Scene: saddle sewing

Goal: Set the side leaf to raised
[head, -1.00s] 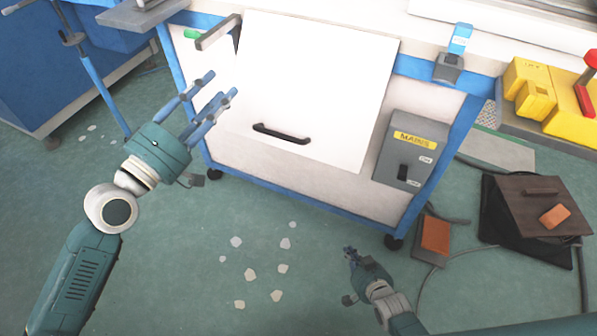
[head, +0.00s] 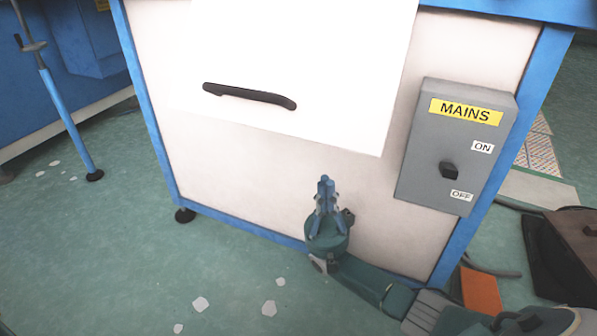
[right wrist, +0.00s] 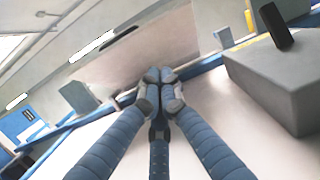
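The side leaf (head: 305,60) is a white panel hanging flat down against the front of the blue-framed bench. It has a black bar handle (head: 250,96) near its lower edge. The leaf's upper part is cut off by the top of the head view. My right gripper (head: 325,182) points up in front of the bench's lower panel, below the leaf and right of the handle, apart from both. Its blue fingers are drawn together, and nothing shows between them; in the right wrist view the fingertips (right wrist: 160,76) also meet. My left gripper is out of view.
A grey mains switch box (head: 455,145) sits on the bench right of the leaf; it also shows close in the right wrist view (right wrist: 275,90). An orange block (head: 481,291) lies near my right arm. The floor (head: 110,255) at left is mostly clear, with pale scraps.

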